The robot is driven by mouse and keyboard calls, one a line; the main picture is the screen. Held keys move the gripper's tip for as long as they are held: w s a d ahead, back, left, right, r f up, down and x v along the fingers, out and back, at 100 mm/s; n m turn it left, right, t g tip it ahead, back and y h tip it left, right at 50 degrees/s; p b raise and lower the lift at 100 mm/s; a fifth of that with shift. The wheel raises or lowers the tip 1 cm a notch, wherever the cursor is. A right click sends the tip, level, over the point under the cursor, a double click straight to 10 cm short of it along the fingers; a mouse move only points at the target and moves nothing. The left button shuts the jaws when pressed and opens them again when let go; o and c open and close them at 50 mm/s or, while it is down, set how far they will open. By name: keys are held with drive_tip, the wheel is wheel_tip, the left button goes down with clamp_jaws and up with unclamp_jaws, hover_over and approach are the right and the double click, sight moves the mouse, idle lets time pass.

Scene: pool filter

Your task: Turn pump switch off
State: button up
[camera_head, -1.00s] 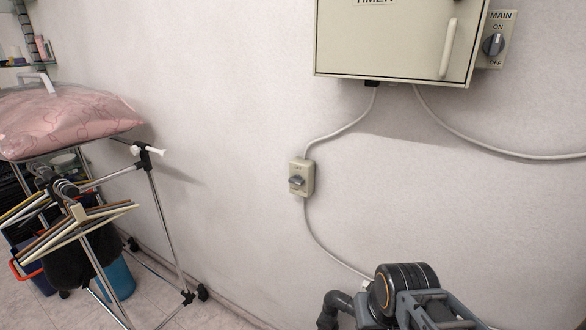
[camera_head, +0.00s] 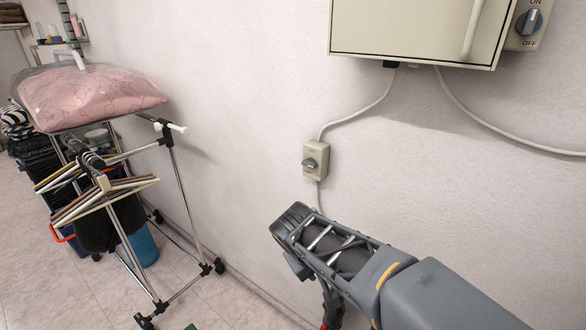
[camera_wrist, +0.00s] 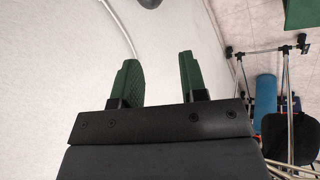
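A small beige switch box (camera_head: 309,174) with a grey rotary knob (camera_head: 309,163) is on the wall, in line with a white cable. Its label is too small to read. A second switch (camera_head: 530,22), marked ON and OFF, is beside the large wall cabinet; its grey knob stands near upright. My gripper (camera_wrist: 158,62) shows in the wrist view with two green fingers apart and nothing between them. In the head view my arm is below the small switch box, and my fingers are not visible there.
A beige cabinet (camera_head: 415,30) hangs at top right, with cables below it. A clothes rack (camera_head: 180,195) with hangers and a pink bag (camera_head: 90,95) stands on the left. A green thing (camera_wrist: 302,14) is at the wrist view's top right. Tiled floor is open at lower left.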

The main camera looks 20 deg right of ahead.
drive_tip(key=w+d+r+n+t+h, duration=0.2)
drive_tip(key=w+r+h, duration=0.2)
drive_tip(key=w+h, duration=0.4)
drive_tip(key=n+t+h, duration=0.3)
drive_tip(key=t, duration=0.3)
approach(307, 165)
drive_tip(key=p+x, duration=0.3)
drive_tip(key=x, duration=0.5)
drive_tip(key=shift+d+r, duration=0.1)
drive_tip(key=shift+w+d+p, duration=0.3)
drive_tip(key=shift+d, duration=0.15)
clamp_jaws()
